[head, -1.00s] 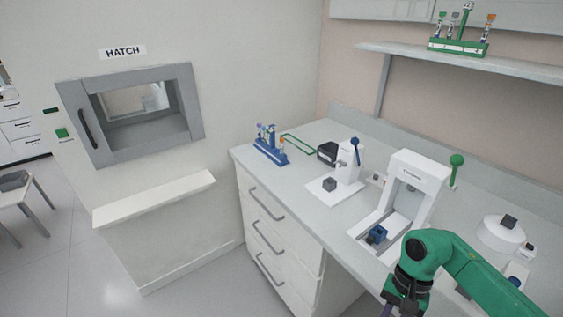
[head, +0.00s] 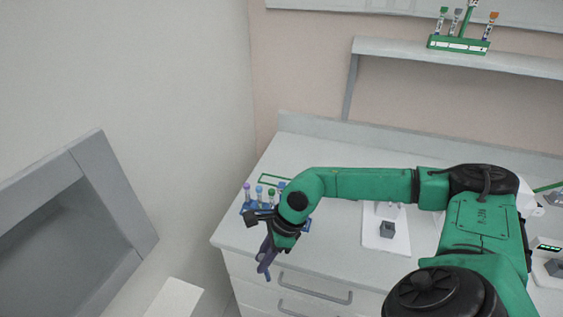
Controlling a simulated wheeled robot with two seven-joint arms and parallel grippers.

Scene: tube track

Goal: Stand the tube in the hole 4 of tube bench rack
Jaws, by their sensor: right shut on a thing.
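The blue tube rack (head: 248,208) stands on the bench near its left end, partly hidden behind my right gripper and arm. Several capped tubes stand in it, with purple, light blue and green caps showing. Its hole numbers cannot be read. My right gripper (head: 265,262) hangs in front of the rack, over the bench's front edge, pointing down. It is shut on a thin dark purplish thing, likely the tube, though the jaws and the tube are hard to tell apart. My left gripper is not in view.
A green rack (head: 458,44) with tubes stands on the wall shelf (head: 450,57). The green outline (head: 283,178) lies behind the blue rack. The hatch frame (head: 118,190) is at the left.

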